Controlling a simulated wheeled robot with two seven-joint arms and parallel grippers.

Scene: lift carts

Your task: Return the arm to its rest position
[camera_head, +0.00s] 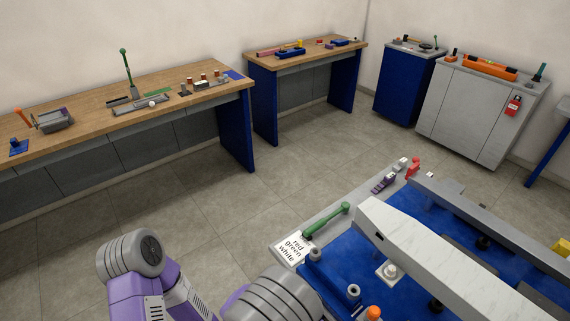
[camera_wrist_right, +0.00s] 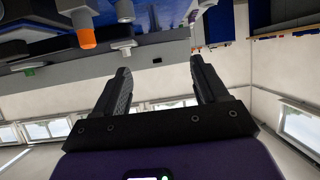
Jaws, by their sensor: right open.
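My right gripper (camera_wrist_right: 160,95) shows in the right wrist view with its two dark fingers spread apart and nothing between them. That view looks tilted up, with walls and windows behind the fingers. In the head view, purple and grey links of my own arms show at the bottom, left of the lift cart (camera_head: 345,255). Neither gripper's fingers show in the head view. The cart has a blue top, a long light-grey beam (camera_head: 420,245), a green-handled lever (camera_head: 327,219) and a card (camera_head: 292,249) reading "red green white".
An orange-tipped post (camera_head: 374,312) stands on the cart near my arm; an orange tip (camera_wrist_right: 87,39) also shows in the right wrist view. Workbenches (camera_head: 215,95) with tools line the back wall. Cabinets (camera_head: 470,115) stand at right. The floor (camera_head: 215,215) between is clear.

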